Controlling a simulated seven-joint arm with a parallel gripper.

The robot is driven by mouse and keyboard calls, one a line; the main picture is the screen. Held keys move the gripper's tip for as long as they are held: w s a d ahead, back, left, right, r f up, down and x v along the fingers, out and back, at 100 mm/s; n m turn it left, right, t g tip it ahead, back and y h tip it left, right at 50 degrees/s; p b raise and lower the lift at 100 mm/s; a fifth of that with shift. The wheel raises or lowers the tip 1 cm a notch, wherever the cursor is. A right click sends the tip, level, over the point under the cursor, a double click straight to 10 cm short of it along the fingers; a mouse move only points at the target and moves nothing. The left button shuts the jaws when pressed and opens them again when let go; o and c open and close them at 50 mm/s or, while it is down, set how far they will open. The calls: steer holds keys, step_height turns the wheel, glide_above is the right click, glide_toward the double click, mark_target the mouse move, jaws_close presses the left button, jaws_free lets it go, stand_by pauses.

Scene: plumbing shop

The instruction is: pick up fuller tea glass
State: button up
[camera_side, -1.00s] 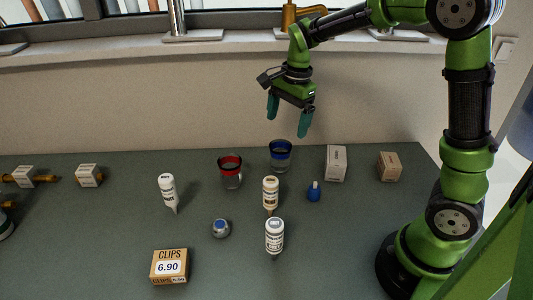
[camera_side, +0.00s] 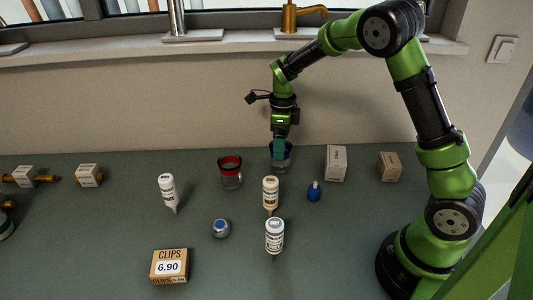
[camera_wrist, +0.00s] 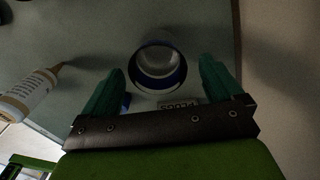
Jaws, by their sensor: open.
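Two tea glasses stand on the dark green bench. The glass with the red band (camera_side: 230,173) is on the left; the glass with the blue band (camera_side: 281,159) is to its right and further back. My gripper (camera_side: 279,150) is down at the blue-banded glass and partly covers it in the side view. In the wrist view my gripper (camera_wrist: 165,85) is open, with one finger on either side of the blue-banded glass (camera_wrist: 160,65). I cannot tell whether the fingers touch it. The fill levels of the glasses are hard to make out.
A white bottle (camera_side: 270,192) stands in front of the blue-banded glass, with a small blue bottle (camera_side: 314,191) to its right. A white box (camera_side: 336,163) and a tan box (camera_side: 389,166) stand further right. The wall is close behind.

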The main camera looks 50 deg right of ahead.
steer(key=shift+a+f, duration=0.15)
steer(key=shift+f, duration=3.45)
steer(key=shift+c, duration=0.3)
steer(key=c, duration=1.1)
steer(key=shift+r, duration=0.1)
steer(key=shift+c, duration=0.2)
